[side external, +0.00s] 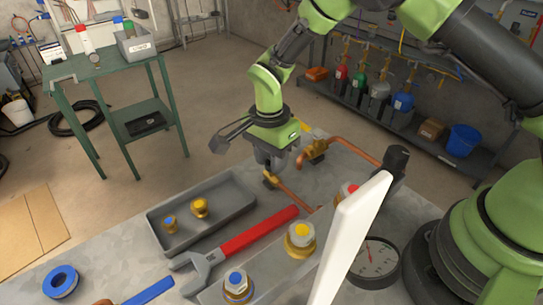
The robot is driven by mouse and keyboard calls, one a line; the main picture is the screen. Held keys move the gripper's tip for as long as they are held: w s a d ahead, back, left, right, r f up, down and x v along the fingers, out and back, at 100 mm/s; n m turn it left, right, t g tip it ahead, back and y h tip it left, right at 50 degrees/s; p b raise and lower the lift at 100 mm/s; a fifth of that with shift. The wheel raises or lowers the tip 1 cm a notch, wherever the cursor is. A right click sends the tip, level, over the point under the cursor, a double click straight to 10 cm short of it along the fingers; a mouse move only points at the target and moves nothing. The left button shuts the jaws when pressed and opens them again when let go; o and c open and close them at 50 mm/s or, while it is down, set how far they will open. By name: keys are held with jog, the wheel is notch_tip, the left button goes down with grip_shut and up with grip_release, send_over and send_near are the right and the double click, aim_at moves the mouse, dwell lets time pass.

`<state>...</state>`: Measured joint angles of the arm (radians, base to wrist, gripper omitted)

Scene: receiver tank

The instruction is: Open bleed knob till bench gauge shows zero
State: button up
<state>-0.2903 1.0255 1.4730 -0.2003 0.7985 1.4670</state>
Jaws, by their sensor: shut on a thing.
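My gripper (269,163) points down at the far edge of the metal bench and is shut on what appears to be the bleed knob. The knob itself is hidden between the fingers. A brass fitting (270,180) shows just below the fingertips, with a copper pipe (295,197) running from it toward the front right. The bench gauge (376,263) is round with a dark rim and lies at the lower right. Its red needle points roughly upward. The scale is too small to read, and a white panel in front covers part of the left side.
The white panel (350,235) stands upright near the gauge. A grey tray (228,202) holds brass fittings. A bent copper pipe (345,145) runs right of my gripper.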

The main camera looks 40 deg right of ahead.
jog(key=o, duration=0.9)
jog(key=shift+o, duration=0.2)
jog(key=r, duration=0.9)
jog(key=shift+w, duration=0.2)
jog(key=shift+r, duration=0.45)
